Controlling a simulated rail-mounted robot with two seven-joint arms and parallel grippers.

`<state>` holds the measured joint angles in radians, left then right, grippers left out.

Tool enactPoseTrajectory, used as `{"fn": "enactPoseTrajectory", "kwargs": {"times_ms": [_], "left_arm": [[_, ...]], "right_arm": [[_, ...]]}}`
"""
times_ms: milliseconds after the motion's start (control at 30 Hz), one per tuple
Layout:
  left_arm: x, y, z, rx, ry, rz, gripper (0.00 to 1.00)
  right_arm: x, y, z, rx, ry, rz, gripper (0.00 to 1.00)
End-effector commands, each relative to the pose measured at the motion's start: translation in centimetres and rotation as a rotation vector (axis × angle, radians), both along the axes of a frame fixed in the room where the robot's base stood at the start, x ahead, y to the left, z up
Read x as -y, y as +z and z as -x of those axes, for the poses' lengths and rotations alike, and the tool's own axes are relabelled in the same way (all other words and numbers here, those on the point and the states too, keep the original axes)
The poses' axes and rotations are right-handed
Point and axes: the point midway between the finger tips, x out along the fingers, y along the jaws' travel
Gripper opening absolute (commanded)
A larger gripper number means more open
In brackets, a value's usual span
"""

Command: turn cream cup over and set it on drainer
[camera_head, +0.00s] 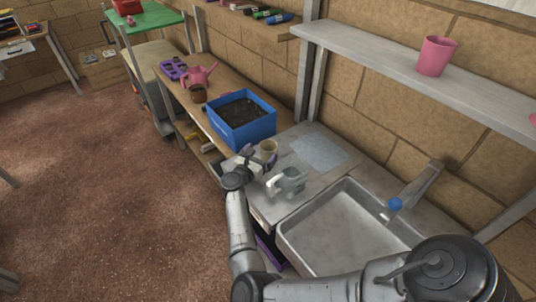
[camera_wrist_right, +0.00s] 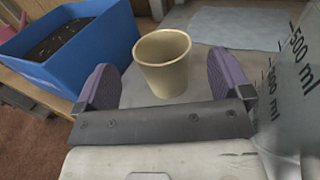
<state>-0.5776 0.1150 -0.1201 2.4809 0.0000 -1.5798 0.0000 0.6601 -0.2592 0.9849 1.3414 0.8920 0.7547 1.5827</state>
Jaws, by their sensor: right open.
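The cream cup (camera_head: 268,147) stands upright, open end up, on the grey worktop beside the blue box. In the right wrist view the cup (camera_wrist_right: 163,62) shows centred between my two purple finger pads, with a gap on each side. My right gripper (camera_head: 260,155) is open and empty, low over the worktop at the cup's near side. I cannot tell how far the cup lies between the fingers. A flat pale blue-grey mat (camera_head: 318,152), which looks like the drainer, lies right of the cup and is bare. It also shows in the wrist view (camera_wrist_right: 240,27). My left gripper is out of view.
A clear measuring jug (camera_head: 288,181) stands close to the right gripper, and its wall (camera_wrist_right: 296,90) fills the wrist view's right side. A blue box of soil (camera_head: 243,130) stands left of the cup. The sink (camera_head: 340,228) is nearer, and a shelf (camera_head: 385,60) hangs above.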

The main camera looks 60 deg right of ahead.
Motion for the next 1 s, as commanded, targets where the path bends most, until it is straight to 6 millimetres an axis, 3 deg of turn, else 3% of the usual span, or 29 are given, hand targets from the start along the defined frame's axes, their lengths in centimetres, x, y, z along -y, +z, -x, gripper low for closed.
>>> {"fn": "enactPoseTrajectory", "kwargs": {"times_ms": [300,567,1000], "left_arm": [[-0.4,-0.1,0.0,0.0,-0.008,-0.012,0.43],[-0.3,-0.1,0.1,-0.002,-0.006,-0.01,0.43],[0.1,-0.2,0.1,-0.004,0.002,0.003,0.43]], "right_arm": [[3.9,0.0,0.0,-0.002,-0.001,0.002,0.96],[4.4,0.0,0.0,-0.002,0.0,0.001,0.96],[4.4,0.0,0.0,-0.002,0.0,0.001,0.56]]}}
